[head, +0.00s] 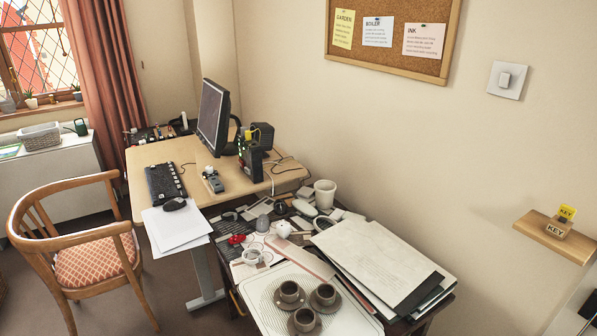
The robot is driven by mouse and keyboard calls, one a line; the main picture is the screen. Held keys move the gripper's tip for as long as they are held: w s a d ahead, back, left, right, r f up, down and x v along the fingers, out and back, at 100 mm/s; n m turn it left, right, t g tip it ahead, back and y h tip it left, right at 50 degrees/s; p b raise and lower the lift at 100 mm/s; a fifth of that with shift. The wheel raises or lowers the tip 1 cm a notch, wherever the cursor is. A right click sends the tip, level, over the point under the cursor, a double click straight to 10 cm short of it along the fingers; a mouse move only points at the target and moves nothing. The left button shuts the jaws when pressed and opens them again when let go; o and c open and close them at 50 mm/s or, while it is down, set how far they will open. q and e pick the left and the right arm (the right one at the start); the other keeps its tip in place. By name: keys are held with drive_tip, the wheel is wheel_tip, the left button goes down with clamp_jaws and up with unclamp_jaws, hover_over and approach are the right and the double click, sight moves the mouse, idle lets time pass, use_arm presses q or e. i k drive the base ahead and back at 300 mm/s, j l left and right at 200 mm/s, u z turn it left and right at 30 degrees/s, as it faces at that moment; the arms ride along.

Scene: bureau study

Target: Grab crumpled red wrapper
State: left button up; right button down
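A small crumpled red thing (236,239), which looks like the red wrapper, lies at the left side of the cluttered dark side table (231,285). Small grey and white items lie close around it. It is too small to make out in detail. Neither of my grippers shows in the head view.
A tray (262,308) with several dark cups stands in front. Papers and folders (385,262) cover the table's right side, and a white cup (325,194) stands behind. The desk (150,155) with a monitor (213,117) adjoins it. A wooden chair (95,262) stands at left.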

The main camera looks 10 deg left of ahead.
sight(237, 238)
drive_tip(key=k+l+z, duration=0.2)
drive_tip(key=k, duration=0.45)
drive_tip(key=i+j+z, duration=0.1)
drive_tip(key=j+z, duration=0.15)
drive_tip(key=z, duration=0.2)
drive_tip(key=i+j+z, duration=0.1)
drive_tip(key=j+z, duration=0.15)
drive_tip(key=z, duration=0.15)
drive_tip(key=j+z, duration=0.25)
drive_tip(key=z, duration=0.2)
drive_tip(key=i+j, duration=0.1)
drive_tip(key=j, duration=1.35)
drive_tip(key=i+j, duration=0.15)
drive_tip(key=j, duration=1.25)
drive_tip(key=i, duration=0.05)
